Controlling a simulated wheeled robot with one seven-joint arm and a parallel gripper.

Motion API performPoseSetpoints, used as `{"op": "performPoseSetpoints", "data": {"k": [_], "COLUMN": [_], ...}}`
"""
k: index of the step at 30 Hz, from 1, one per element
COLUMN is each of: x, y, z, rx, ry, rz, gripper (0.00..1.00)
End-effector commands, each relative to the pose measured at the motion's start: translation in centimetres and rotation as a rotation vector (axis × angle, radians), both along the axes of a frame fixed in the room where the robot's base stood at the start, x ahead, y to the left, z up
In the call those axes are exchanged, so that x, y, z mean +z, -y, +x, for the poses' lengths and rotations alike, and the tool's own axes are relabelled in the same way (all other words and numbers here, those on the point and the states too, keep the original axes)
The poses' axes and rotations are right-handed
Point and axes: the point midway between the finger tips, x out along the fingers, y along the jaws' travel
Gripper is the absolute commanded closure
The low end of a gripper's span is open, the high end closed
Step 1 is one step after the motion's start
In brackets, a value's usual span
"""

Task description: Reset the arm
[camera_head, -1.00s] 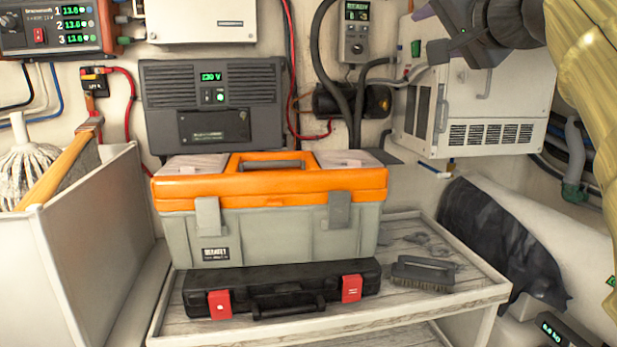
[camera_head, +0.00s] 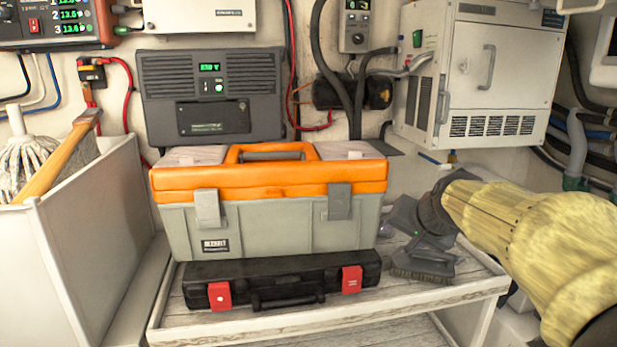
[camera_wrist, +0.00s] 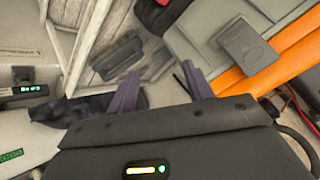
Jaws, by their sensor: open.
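My gripper (camera_head: 408,218) is at the right end of the toolbox in the head view, above the white shelf and apart from the things on it as far as I can tell. Its two purple fingers stand apart with nothing between them in the wrist view (camera_wrist: 160,88). My yellow-sleeved arm reaches in from the right. The grey toolbox with an orange lid (camera_head: 275,228) stands upright on the shelf and also shows at the upper right of the wrist view (camera_wrist: 215,38). In the head view the fingertips are mostly hidden or hard to make out.
A black case with red latches (camera_head: 285,280) lies in front of the toolbox. A brush (camera_head: 424,270) lies below my gripper on the white shelf (camera_head: 400,300). A white bin (camera_head: 85,240) with a mop stands left. A white cabinet (camera_head: 470,80) hangs at upper right.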

Motion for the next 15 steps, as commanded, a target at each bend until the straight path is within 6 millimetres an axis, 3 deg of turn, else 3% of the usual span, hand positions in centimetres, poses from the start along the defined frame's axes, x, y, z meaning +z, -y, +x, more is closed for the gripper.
{"op": "performPoseSetpoints", "data": {"k": [1, 3, 9, 12, 15], "x": [-3.1, -7.0, -17.1, -21.2, -23.9], "y": [-0.5, -1.1, -2.5, -3.1, -3.4], "z": [-1.1, -2.8, -9.6, -13.7, -17.0], "rx": [0.026, 0.065, 0.209, 0.297, 0.368], "ry": [-0.06, -0.135, -0.344, -0.438, -0.508], "rz": [-0.03, -0.075, -0.206, -0.265, -0.308], "gripper": [0.49, 0.49, 0.49, 0.49, 0.49]}}
